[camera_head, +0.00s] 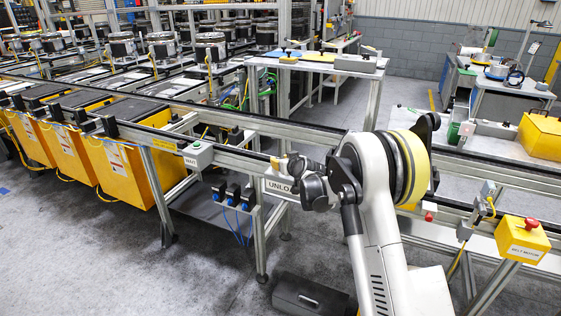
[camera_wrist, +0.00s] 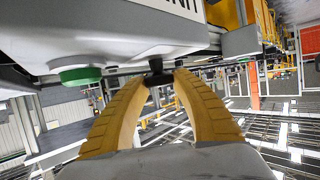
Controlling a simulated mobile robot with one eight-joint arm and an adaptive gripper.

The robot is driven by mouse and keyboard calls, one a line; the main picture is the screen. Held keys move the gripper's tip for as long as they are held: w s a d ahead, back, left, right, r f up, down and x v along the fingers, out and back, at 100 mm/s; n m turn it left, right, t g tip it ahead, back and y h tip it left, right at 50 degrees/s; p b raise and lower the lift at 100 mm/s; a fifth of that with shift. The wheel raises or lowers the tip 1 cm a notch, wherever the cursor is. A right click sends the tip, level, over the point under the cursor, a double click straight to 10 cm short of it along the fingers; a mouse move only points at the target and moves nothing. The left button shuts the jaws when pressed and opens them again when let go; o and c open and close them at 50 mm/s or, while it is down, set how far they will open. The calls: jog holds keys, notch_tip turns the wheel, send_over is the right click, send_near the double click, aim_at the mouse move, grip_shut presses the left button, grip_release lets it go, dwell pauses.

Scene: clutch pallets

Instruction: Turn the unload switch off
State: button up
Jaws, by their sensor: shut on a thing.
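The unload box (camera_head: 282,187) is a grey box on the conveyor's front rail, with its label partly hidden by my arm in the head view. A small black switch knob (camera_wrist: 157,72) sticks out of the box there. My gripper (camera_wrist: 158,79) has its two yellow ribbed fingers closed around this knob, with the fingertips at its sides. In the head view the gripper (camera_head: 284,163) is small, at the top of the box. Which way the knob is turned cannot be told.
A green button (camera_wrist: 80,75) is on the same box, left of the fingers. A grey box labelled WAIT (camera_head: 198,155) is further left on the rail. A yellow belt motor box (camera_head: 523,240) with a red button stands at right. Yellow bins (camera_head: 117,167) hang at left.

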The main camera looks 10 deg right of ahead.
jog(key=shift+f, duration=0.15)
jog(key=o, duration=1.2)
jog(key=shift+c, duration=0.2)
jog(key=shift+s, duration=0.1)
jog(key=v, duration=1.2)
